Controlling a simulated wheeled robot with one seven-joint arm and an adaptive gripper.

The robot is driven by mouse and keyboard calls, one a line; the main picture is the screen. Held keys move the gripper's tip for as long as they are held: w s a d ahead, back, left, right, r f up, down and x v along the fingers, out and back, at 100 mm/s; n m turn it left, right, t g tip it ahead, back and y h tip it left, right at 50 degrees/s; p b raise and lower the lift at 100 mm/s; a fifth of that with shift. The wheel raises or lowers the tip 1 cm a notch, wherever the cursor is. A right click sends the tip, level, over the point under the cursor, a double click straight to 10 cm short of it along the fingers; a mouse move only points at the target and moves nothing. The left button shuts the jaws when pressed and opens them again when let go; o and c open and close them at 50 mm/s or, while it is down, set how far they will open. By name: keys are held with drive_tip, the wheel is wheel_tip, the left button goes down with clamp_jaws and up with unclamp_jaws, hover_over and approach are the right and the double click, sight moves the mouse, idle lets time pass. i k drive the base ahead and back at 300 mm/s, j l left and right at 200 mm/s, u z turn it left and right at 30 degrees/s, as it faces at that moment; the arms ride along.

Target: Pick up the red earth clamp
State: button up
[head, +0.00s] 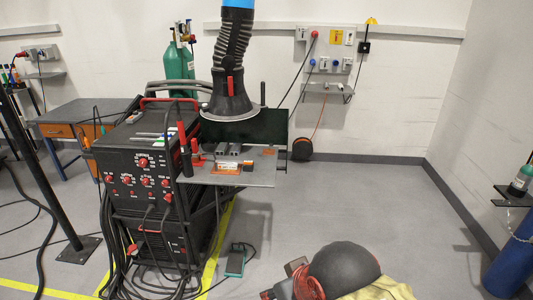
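A small red object (197,158), possibly the red earth clamp, lies at the left end of a grey metal shelf (255,178) beside the black welding machine. It is too small to make out its jaws. A black and red upright handle (185,150) stands just left of it, partly in front of the shelf.
Grey blocks (230,150) and an orange-and-white box (228,168) share the shelf. A fume hood (230,100) hangs above. The welding machine (140,165) stands left, with cables below. A dark dome (343,268) stands front centre.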

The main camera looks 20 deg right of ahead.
sight(195, 154)
drive_tip(key=i+l, duration=0.1)
drive_tip(key=i, duration=0.5)
drive_tip(key=i+l+u, duration=0.1)
drive_tip(key=i, duration=0.45)
drive_tip(key=i+l, duration=0.15)
drive_tip(key=i, duration=0.45)
drive_tip(key=i+l+u, duration=0.1)
drive_tip(key=i, duration=0.45)
